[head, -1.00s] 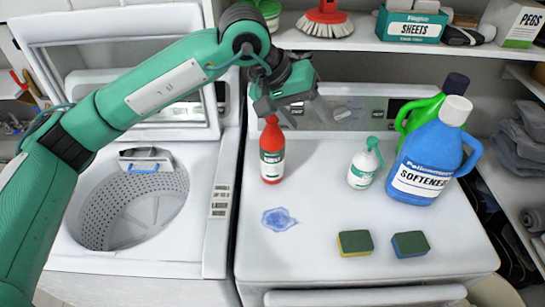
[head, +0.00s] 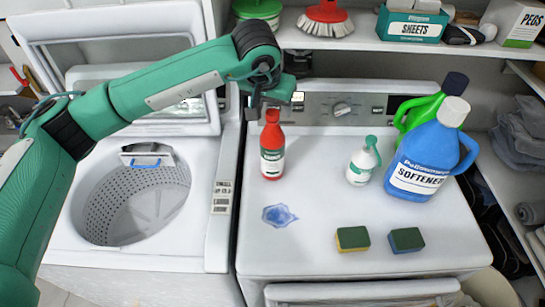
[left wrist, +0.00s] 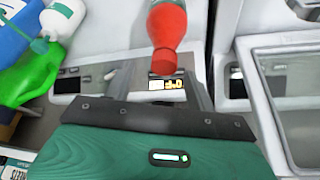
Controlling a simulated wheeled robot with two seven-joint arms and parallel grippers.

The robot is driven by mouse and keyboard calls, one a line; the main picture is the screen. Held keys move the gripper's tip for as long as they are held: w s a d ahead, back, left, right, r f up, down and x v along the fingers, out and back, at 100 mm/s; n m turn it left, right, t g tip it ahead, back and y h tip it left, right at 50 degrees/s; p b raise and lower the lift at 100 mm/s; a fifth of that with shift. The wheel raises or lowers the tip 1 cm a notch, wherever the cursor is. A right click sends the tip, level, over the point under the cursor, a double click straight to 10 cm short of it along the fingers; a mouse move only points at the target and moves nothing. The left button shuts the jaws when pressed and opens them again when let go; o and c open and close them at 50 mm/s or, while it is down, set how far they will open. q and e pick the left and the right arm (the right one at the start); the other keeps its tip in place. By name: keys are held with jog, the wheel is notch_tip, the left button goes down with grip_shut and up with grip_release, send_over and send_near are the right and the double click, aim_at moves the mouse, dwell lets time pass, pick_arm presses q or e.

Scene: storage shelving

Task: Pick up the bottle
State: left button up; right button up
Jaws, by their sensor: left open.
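A red bottle (head: 272,150) with a white label stands upright on the white machine top, towards its back left. In the left wrist view the red bottle (left wrist: 168,20) shows cap-first at the top middle, beyond the fingers. My left gripper (head: 272,98) is just behind and above the bottle's cap, and its fingers are hard to make out there. In the left wrist view my left gripper (left wrist: 163,78) is open, with no object held. The bottle's cap lines up with the gap, but I cannot tell whether it is between the fingers. My right gripper is not in view.
A small white spray bottle (head: 363,160), a blue softener jug (head: 425,155) and a green jug (head: 420,105) stand to the right. Two sponges (head: 353,239) and a blue spill (head: 279,215) lie in front. A shelf (head: 360,38) overhangs the back. An open washer (head: 135,205) is left.

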aim_at(273, 112)
pick_arm(q)
jog(key=shift+f+p, duration=0.2)
jog(key=shift+p, duration=0.1)
jog(key=p+x, duration=0.2)
jog(key=x, duration=0.2)
jog(key=shift+a+p, duration=0.25)
jog(key=shift+p, duration=0.15)
jog(key=shift+w+d+f, duration=0.1)
jog(key=shift+f, duration=0.3)
grip_shut()
